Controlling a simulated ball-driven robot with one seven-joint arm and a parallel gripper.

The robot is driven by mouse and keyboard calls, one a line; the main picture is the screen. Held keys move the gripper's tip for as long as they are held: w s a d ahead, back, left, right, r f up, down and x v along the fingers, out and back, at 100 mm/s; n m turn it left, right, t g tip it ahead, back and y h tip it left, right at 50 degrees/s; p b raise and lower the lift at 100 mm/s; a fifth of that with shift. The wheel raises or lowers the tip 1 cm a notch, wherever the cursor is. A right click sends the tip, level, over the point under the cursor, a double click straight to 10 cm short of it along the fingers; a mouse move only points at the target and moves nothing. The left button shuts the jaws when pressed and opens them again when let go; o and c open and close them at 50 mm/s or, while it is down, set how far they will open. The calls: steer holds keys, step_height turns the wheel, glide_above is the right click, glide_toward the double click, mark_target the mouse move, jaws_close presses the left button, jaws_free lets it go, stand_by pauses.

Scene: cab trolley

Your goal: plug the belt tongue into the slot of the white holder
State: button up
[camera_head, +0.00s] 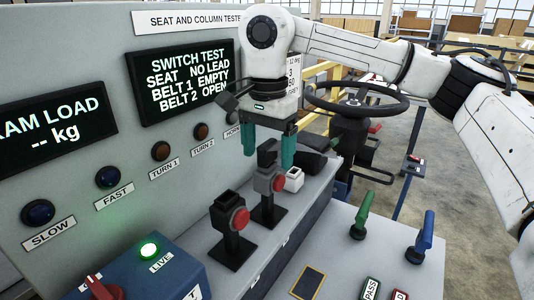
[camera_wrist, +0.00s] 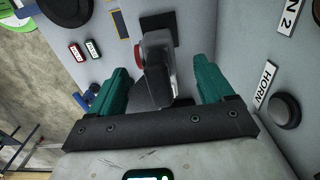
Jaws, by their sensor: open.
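A black upright piece, which looks like the belt tongue's grip (camera_head: 267,152), stands on top of the rear grey buckle with a red button (camera_head: 269,182). Its metal part is hidden. The white holder (camera_head: 294,180) is a small white block with a dark top, right of that buckle; I cannot make it out in the wrist view. My gripper (camera_head: 268,151) is open, pointing down, with one teal finger on each side of the black piece. In the wrist view the black piece (camera_wrist: 158,84) lies between the spread fingers of my gripper (camera_wrist: 164,84), with gaps on both sides.
A second buckle with a red button (camera_head: 231,220) stands nearer on a black post. The grey panel with its screen (camera_head: 185,80) rises close on the left. A steering wheel (camera_head: 357,98) is behind. Green (camera_head: 363,215) and blue (camera_head: 424,232) levers stand on the right.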

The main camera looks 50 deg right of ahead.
mark_target(268, 142)
steer(key=shift+c, duration=0.4)
jaws_close()
stand_by(0.4)
steer(key=shift+r, duration=0.1)
steer(key=shift+r+p, duration=2.05)
steer(key=shift+r, duration=0.85)
steer(key=shift+r, duration=0.1)
